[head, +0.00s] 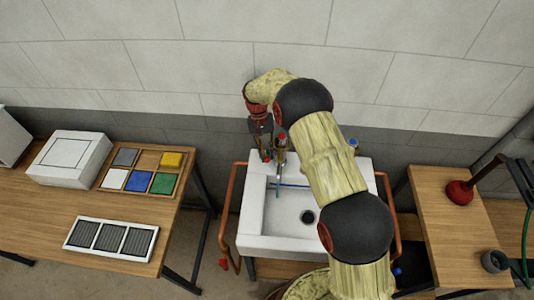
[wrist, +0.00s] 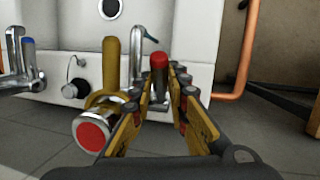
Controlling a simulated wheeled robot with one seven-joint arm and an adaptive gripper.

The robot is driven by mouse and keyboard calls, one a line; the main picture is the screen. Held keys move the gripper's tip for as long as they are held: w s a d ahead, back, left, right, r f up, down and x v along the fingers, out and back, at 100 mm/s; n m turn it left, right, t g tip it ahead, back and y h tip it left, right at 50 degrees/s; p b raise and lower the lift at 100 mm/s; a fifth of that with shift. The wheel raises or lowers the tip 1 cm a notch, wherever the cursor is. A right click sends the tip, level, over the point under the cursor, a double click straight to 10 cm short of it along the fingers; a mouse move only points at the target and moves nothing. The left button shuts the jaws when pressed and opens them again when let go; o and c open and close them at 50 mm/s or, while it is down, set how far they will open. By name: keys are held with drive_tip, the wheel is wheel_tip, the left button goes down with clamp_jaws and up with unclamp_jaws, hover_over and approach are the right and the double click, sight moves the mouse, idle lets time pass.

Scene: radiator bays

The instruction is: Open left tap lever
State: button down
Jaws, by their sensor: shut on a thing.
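The left tap lever (wrist: 159,64) has a red tip and stands between my fingertips in the wrist view. My gripper (wrist: 163,82) is closed on it, a finger on each side. In the head view my gripper (head: 264,150) points down at the back left of the sink, and its fingers hide much of the lever there. A chrome cylinder with a red end cap (wrist: 92,134) and a brass upright piece (wrist: 110,66) stand beside my left finger in the wrist view. How these join the tap is hidden.
The white sink (head: 254,241) has a chrome spout (wrist: 135,58) close to my fingers. A blue-marked tap (head: 353,144) is at its back right. Orange pipes (head: 230,205) run along the sides. Wooden tables (head: 190,205) flank the sink, and the tiled wall (head: 170,65) is close behind.

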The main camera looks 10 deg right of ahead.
drive_tip(key=c, duration=1.7)
unclamp_jaws()
drive_tip(key=shift+c, duration=0.2)
drive_tip(key=shift+f, duration=0.1)
